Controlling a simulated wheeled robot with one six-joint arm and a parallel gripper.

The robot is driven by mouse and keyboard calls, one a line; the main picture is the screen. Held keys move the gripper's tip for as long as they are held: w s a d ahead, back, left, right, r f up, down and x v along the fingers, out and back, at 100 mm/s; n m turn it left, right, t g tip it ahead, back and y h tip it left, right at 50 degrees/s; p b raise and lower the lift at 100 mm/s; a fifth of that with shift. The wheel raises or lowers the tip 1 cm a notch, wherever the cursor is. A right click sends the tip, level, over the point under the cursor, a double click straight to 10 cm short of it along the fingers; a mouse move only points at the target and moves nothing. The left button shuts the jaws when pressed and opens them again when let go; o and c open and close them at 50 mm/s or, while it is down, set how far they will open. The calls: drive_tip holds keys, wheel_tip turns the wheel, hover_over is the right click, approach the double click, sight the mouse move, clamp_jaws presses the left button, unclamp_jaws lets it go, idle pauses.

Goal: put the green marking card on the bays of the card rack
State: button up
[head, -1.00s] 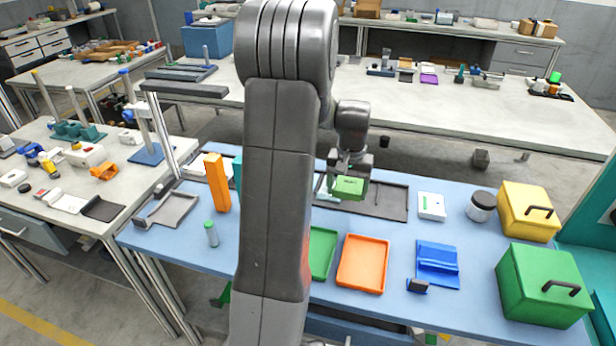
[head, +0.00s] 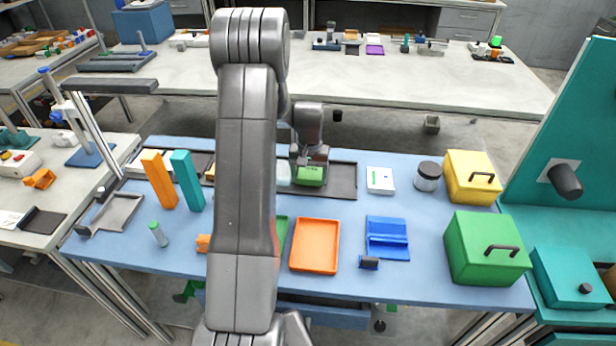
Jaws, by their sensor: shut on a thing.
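The green marking card (head: 311,177) is a small green block-like piece in my gripper (head: 310,163). My gripper is shut on it, pointing down, at the back of the blue table. The card is over or in a long dark tray with raised edges (head: 343,183), which looks like the card rack. I cannot tell whether the card touches its floor. A pale translucent piece (head: 284,175) is just left of the card. My arm hides the middle of the tray.
Orange (head: 168,180) and teal (head: 187,180) upright blocks stand left of my arm. A white box (head: 380,180), a dark-lidded jar (head: 428,177), yellow (head: 471,178) and green (head: 485,248) boxes stand right. An orange tray (head: 315,246) and a blue holder (head: 387,238) lie in front.

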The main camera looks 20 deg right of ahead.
drive_tip(key=shift+f, duration=0.5)
drive_tip(key=shift+f, duration=0.25)
drive_tip(key=o, duration=0.8)
drive_tip(key=shift+r, duration=0.1)
wheel_tip(320, 180, up, 12)
drive_tip(key=shift+r+b, duration=0.15)
drive_tip(key=shift+b, duration=0.3)
